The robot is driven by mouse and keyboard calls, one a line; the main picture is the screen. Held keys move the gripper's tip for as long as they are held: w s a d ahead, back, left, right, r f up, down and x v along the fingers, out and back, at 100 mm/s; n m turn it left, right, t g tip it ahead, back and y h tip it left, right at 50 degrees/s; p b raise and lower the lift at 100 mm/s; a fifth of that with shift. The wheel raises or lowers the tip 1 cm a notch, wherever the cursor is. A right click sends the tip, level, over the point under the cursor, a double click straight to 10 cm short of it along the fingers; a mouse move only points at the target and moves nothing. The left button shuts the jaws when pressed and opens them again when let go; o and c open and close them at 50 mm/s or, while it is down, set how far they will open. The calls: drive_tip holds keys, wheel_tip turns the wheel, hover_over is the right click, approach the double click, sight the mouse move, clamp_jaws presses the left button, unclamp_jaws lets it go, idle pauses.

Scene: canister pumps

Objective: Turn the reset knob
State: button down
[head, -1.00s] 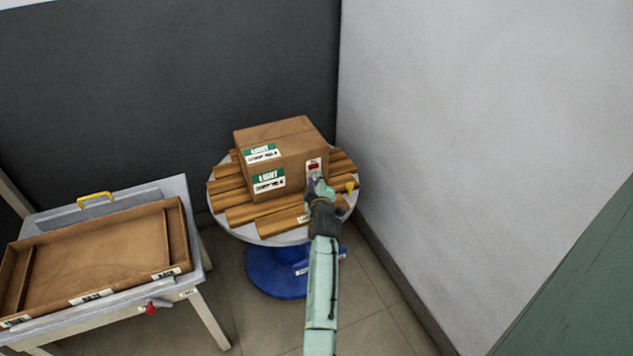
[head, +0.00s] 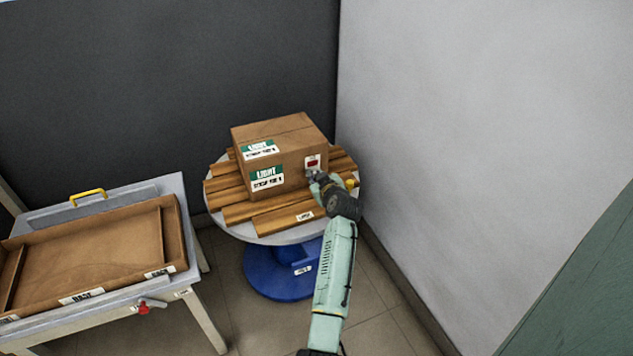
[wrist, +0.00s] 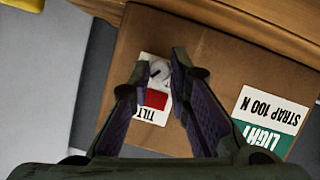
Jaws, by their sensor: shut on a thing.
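A cardboard box (head: 290,161) with green LIGHT labels sits on wooden slats. The reset knob (wrist: 160,70) is a small pale round piece at the tag's end by the red window. My gripper (wrist: 160,62) has its fingertips on either side of the knob and is shut on it. In the head view my gripper (head: 314,176) is against the box face and hides the knob.
The slats (head: 240,213) lie on a round grey table (head: 228,228) with a blue base (head: 270,275). A yellow piece (head: 351,184) is just right of my gripper. A bench with a brown tray (head: 90,245) stands left; a white wall (head: 480,120) is right.

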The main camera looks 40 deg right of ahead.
drive_tip(key=m+y, duration=0.1)
drive_tip(key=m+b, duration=0.1)
drive_tip(key=m+y+b, duration=0.1)
drive_tip(key=shift+d+m+y, duration=0.25)
drive_tip(key=shift+m+y, duration=0.05)
drive_tip(key=shift+m, duration=0.1)
drive_tip(key=m+t+y+b, duration=0.1)
drive_tip(key=m+y+b, duration=0.1)
drive_tip(key=m, duration=0.1)
drive_tip(key=shift+s+d+f, duration=0.1)
drive_tip(key=shift+d, duration=0.05)
idle(0.4)
drive_tip(key=c, duration=1.5)
unclamp_jaws()
drive_tip(key=shift+s, duration=0.1)
drive_tip(key=shift+m, duration=0.3)
drive_tip(key=v, duration=1.2)
drive_tip(key=shift+d+f, duration=0.15)
drive_tip(key=shift+f, duration=0.05)
